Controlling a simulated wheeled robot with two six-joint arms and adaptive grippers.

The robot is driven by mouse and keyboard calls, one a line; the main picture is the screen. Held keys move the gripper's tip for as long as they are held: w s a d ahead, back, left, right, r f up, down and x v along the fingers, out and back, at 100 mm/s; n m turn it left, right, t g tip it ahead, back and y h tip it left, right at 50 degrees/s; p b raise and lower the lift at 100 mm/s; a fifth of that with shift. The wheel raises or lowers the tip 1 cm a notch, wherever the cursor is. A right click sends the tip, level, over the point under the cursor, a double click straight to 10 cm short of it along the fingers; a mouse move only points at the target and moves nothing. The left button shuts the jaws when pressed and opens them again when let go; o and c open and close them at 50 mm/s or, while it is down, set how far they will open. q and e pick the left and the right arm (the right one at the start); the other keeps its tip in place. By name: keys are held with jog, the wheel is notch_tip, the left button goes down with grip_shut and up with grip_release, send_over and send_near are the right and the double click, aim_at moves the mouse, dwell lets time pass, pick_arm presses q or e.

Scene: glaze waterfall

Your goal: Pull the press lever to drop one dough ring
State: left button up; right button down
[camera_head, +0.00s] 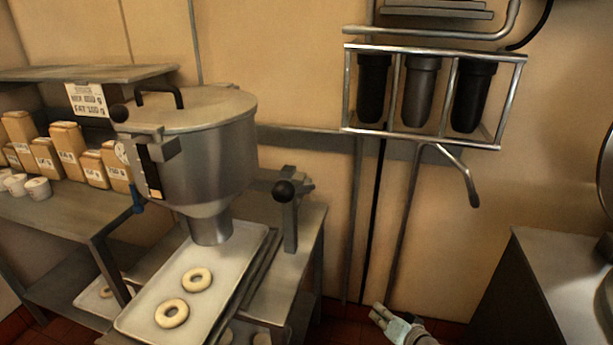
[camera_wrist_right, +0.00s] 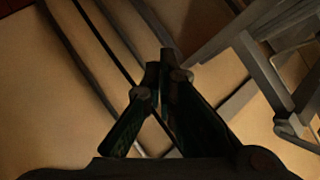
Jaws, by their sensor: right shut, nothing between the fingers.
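The dough press (camera_head: 205,150) is a steel hopper with a lid and a spout, standing over a tray (camera_head: 140,318). Its lever is likely the upright bar with a black ball knob (camera_head: 284,191) to the right of the hopper. Two pale dough rings lie on the tray, a nearer one (camera_head: 172,313) and a farther one (camera_head: 197,280). My right gripper (camera_head: 376,312) is low at the bottom, to the right of the press and apart from the lever. In the right wrist view its fingers (camera_wrist_right: 167,62) are together and empty. My left gripper is not in view.
A shelf (camera_head: 40,205) with paper bags (camera_head: 68,142) and small cups stands at the left. A metal rack of dark cylinders (camera_head: 422,90) hangs on the wall above a bent pipe (camera_head: 460,175). A steel appliance (camera_head: 540,280) stands at the right. Open space lies between press and appliance.

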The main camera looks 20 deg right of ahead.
aim_at(299, 188)
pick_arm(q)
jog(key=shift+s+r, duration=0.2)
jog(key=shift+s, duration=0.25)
pick_arm(e)
jog(key=a+r+t+y, duration=0.1)
jog(key=a+r+y, duration=0.2)
jog(key=r, duration=1)
jog(key=w+a+r+n+t+y, duration=0.1)
jog(key=a+r+t+y, duration=0.1)
jog(key=r, duration=1.1)
jog(key=w+a+r+n+t+y, duration=0.1)
jog(key=a+r+y, duration=0.4)
jog(key=r, duration=0.8)
jog(key=shift+w+t+y, duration=0.25)
jog(key=shift+t+y, duration=0.05)
jog(key=shift+t, duration=0.3)
jog(key=shift+r, duration=0.15)
